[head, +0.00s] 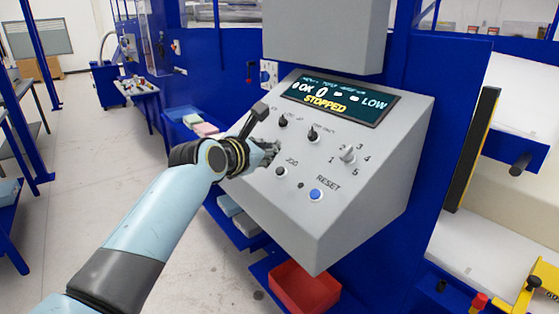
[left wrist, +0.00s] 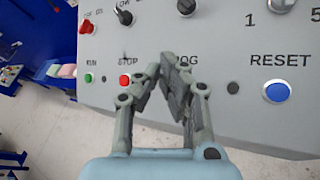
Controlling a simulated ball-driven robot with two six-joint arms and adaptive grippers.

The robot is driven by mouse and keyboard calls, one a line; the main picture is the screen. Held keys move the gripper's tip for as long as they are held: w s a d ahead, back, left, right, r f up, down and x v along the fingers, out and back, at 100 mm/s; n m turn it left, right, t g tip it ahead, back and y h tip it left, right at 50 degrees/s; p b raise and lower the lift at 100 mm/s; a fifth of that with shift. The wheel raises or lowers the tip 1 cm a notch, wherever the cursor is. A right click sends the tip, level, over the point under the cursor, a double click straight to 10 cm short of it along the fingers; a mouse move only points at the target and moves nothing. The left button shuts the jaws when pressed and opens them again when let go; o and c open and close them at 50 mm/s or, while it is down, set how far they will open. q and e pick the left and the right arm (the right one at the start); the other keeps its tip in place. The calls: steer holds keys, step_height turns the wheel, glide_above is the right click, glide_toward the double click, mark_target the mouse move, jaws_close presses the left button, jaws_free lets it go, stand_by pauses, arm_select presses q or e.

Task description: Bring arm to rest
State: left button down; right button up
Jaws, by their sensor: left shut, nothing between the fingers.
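My left arm (head: 150,215) reaches in from the lower left of the head view. Its gripper (head: 270,152) is at the left part of the sloping grey control panel (head: 345,215). The gripper is shut and empty; its fingertips meet in the left wrist view (left wrist: 172,66), between the STOP and JOG labels. I cannot tell whether the fingers touch the panel. The red STOP button (left wrist: 125,80) shows left of the fingers, and the blue RESET button (head: 316,195) lies to the right. The display (head: 338,101) reads STOPPED and LOW. My right gripper is out of view.
A grey housing (head: 325,35) hangs above the panel. A red bin (head: 303,288) stands below it. Blue shelves with foam-like blocks (head: 205,130) are behind my left wrist. The floor (head: 85,160) to the left is open, with a blue rack at the far left edge.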

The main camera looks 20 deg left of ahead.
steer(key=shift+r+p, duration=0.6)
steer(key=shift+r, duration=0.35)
